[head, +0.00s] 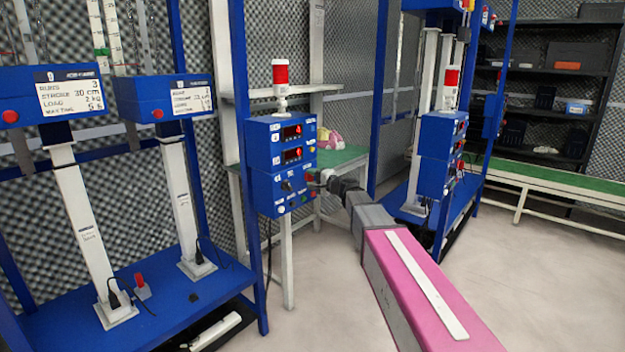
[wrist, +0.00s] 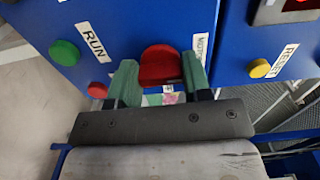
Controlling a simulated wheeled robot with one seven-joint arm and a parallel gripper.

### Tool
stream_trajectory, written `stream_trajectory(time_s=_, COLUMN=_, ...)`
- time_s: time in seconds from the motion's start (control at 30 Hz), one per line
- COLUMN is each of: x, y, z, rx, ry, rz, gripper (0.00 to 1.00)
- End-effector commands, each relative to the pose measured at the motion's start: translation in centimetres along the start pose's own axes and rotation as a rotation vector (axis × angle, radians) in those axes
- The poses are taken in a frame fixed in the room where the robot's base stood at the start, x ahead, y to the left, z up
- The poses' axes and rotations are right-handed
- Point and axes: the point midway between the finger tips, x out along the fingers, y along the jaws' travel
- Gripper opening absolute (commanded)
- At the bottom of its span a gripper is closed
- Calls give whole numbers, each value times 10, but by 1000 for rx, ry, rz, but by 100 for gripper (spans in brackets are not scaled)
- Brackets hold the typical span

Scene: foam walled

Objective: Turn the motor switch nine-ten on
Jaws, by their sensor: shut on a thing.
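A red switch (wrist: 160,65) sits on a blue control box, between my gripper's two green-padded fingers (wrist: 158,84). The fingers are shut on it from both sides. A partly hidden white label (wrist: 201,45), seeming to read MOTOR, is beside the right finger. In the head view the blue control box (head: 262,190) stands on a white post, and my gripper (head: 322,178) reaches its right side from the right. The number of this switch cannot be read, and whether it is on or off cannot be told.
Near the switch are a green button (wrist: 64,53) labelled RUN, a red button (wrist: 97,90) and a yellow button (wrist: 259,68) labelled RESET. A red and white beacon (head: 280,75) tops the box. A blue frame post (head: 248,130) stands close left. Bare floor (head: 310,290) lies in front.

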Motion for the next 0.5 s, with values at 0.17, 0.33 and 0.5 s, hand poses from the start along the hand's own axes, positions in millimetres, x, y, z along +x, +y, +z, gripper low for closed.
stream_trajectory(time_s=0.17, x=0, y=1, z=0, rx=-4, ry=-1, rz=3, gripper=54)
stream_trajectory(time_s=0.33, x=0, y=0, z=0, rx=-2, ry=-1, rz=2, gripper=70)
stream_trajectory(time_s=0.5, x=-1, y=0, z=0, rx=-1, ry=0, rz=1, gripper=70)
